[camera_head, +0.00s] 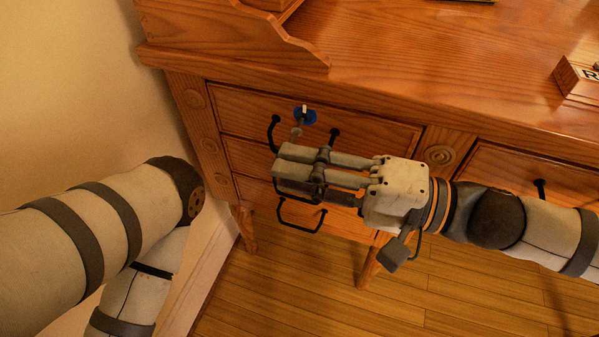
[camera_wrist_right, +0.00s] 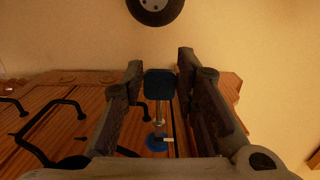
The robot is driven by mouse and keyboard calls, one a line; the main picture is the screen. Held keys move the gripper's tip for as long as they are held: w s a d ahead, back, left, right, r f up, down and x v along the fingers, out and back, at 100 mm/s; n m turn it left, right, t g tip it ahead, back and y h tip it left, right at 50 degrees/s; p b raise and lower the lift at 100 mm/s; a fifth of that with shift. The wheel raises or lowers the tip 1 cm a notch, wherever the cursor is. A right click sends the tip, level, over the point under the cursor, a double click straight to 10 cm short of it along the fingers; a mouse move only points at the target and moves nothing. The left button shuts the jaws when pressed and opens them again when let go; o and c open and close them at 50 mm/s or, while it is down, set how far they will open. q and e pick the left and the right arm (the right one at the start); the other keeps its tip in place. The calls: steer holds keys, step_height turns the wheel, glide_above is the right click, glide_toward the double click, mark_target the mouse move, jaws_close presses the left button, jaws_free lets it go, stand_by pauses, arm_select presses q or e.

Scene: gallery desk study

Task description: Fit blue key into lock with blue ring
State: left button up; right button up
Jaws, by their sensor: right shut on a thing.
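The blue key shows in the right wrist view as a dark blue square head (camera_wrist_right: 160,84) with a thin metal shaft. In the head view its shaft (camera_head: 297,131) shows between my fingers and the lock; its head is hidden. My right gripper (camera_head: 283,168) is shut on the key's head, in front of the drawers. The lock with the blue ring (camera_head: 304,116) is on the top left drawer front; the ring also shows in the right wrist view (camera_wrist_right: 157,143). The shaft reaches close to the ring; I cannot tell whether its tip is inside. My left gripper is out of view.
Black handles stick out from the wooden desk's drawers, one (camera_head: 301,215) below my right gripper. The top drawer's handle (camera_head: 273,133) flanks the lock. The wall (camera_head: 80,90) is at the left. A wooden block with lettering (camera_head: 580,78) lies on the desktop at right.

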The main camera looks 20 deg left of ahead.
steer(key=shift+w+b, duration=0.5)
steer(key=shift+w, duration=0.9)
steer(key=o, duration=1.1)
steer(key=shift+o, duration=0.7)
steer(key=o, duration=0.4)
